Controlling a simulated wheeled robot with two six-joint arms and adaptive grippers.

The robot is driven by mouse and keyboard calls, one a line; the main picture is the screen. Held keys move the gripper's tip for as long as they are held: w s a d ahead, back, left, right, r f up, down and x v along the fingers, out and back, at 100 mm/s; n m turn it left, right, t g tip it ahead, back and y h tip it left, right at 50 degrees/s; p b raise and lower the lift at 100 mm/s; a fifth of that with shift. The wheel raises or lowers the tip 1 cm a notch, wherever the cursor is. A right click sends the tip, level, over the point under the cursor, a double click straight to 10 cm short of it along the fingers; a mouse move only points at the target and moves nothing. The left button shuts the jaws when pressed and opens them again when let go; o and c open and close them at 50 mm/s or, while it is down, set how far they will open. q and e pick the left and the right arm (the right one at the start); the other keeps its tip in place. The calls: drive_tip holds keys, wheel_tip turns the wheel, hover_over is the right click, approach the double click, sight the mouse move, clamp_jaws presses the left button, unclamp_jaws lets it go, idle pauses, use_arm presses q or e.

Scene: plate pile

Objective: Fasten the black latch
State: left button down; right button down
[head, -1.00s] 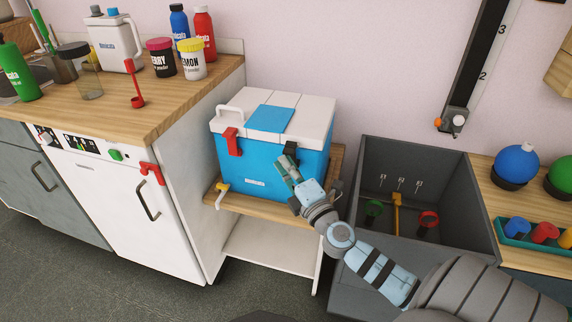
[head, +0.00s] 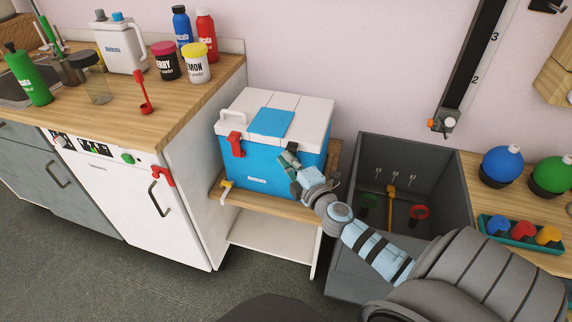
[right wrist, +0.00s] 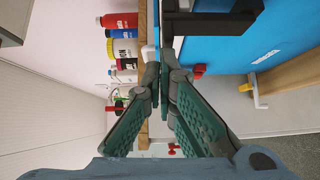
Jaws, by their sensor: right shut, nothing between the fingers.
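The blue cooler (head: 256,172) with its white lid (head: 308,108) lying flat on top stands on a low wooden-topped stand. The black latch (head: 292,147) is at the right part of the cooler's front, just above my right fingertips and partly hidden by them. In the right wrist view the black latch (right wrist: 215,22) shows large at the top, against the blue wall. I cannot tell its exact angle. My right gripper (head: 287,160) is shut and empty, its tips close below the latch; whether they touch is unclear. The right wrist view shows its closed fingers (right wrist: 165,75). My left gripper is not in view.
A red latch (head: 236,145) sits on the cooler's front left. A yellow-and-white hook (head: 227,188) is at the stand's left edge. A grey bin (head: 347,247) stands close on the right, and a white dishwasher (head: 110,190) is on the left.

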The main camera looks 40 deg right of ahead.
drive_tip(key=s+a+b, duration=0.1)
drive_tip(key=s+a, duration=0.4)
drive_tip(key=s, duration=0.7)
